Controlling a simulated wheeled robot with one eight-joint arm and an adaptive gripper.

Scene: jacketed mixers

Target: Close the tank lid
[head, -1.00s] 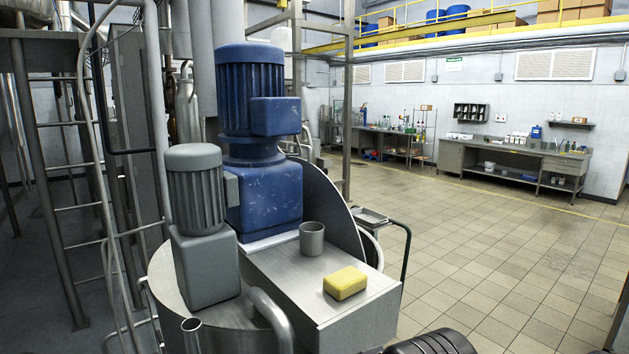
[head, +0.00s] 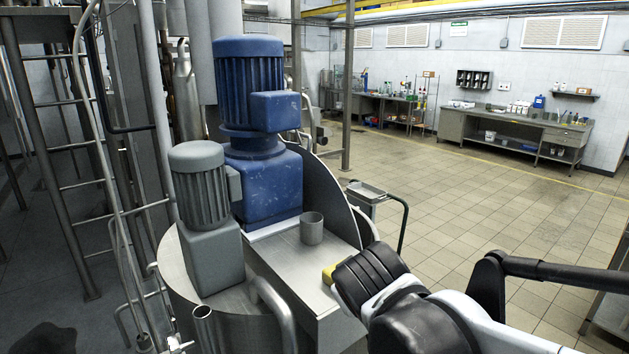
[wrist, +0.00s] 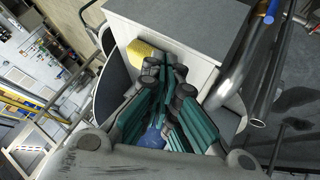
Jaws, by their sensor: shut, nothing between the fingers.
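The tank (head: 185,270) stands at the centre-left of the head view, with a blue motor (head: 250,100) and a grey motor (head: 205,205) on top. A grey plate with a curved edge (head: 335,205), which looks like the raised lid, stands upright behind the flat metal top (head: 290,262). In the wrist view a dark curved plate (wrist: 108,95) shows left of my gripper (wrist: 166,76). My gripper's teal fingers are shut and empty, close to a yellow block (wrist: 142,50). In the head view my arm hides the fingers and part of the block (head: 328,273).
A metal cup (head: 312,228) stands on the flat top beside the blue motor. A bent pipe (head: 273,310) rises in front of the tank. A cart with a handle (head: 375,192) stands behind it. A ladder (head: 55,160) is at left. Open tiled floor (head: 440,200) lies to the right.

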